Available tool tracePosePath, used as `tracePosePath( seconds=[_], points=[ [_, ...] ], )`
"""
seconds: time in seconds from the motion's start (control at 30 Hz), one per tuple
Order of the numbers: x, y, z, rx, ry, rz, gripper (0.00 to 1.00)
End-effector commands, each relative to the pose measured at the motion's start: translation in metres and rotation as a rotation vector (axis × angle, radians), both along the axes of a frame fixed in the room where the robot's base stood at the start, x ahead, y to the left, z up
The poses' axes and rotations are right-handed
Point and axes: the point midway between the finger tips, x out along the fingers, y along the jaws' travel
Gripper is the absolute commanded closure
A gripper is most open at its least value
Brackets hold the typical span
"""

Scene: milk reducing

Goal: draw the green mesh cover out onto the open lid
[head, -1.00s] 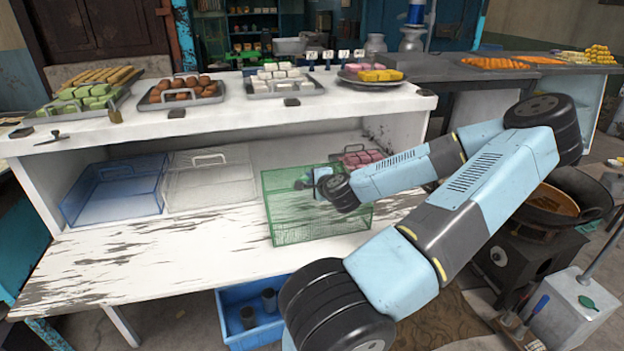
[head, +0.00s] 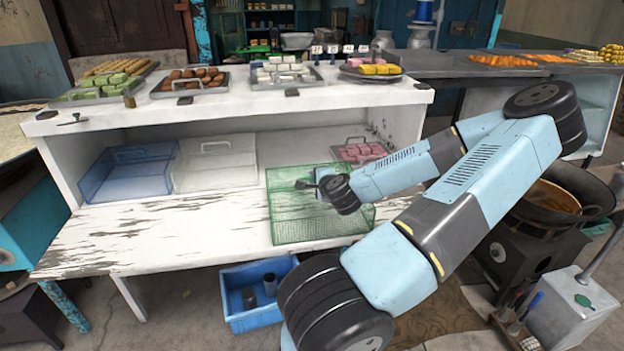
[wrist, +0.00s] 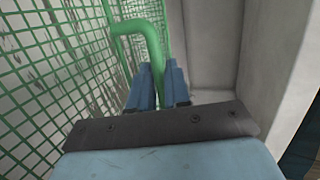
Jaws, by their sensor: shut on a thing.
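The green mesh cover (head: 300,228) stands upright over the white, worn open lid (head: 170,232), near its front edge at the right. I cannot tell whether its base rests fully on the lid. My gripper (head: 318,185) is at the cover's upper part, partly hidden by my wrist. In the wrist view, my gripper (wrist: 158,88) is shut on the cover's green bar handle (wrist: 152,40), with the green mesh (wrist: 55,75) close on the left.
A blue mesh cover (head: 125,178) and a white mesh cover (head: 215,168) stand in the shelf at left. A tray of pink sweets (head: 362,150) lies behind the green cover. Sweets trays line the counter top (head: 230,105). A blue crate (head: 250,308) sits below the lid.

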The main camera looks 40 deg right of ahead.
Motion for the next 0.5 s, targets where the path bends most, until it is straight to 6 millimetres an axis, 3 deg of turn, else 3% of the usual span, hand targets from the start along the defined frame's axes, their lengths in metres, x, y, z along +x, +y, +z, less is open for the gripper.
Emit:
tracePosePath(
  seconds=[0.33,0.37,0.5],
  points=[
    [-0.004,0.0005,-0.0044,0.01,0.01,-0.001,1.0],
    [-0.0041,0.0004,-0.0044,0.01,0.01,-0.001,0.81],
    [-0.0046,-0.0011,-0.0035,0.008,0.008,-0.004,0.68]
  ],
)
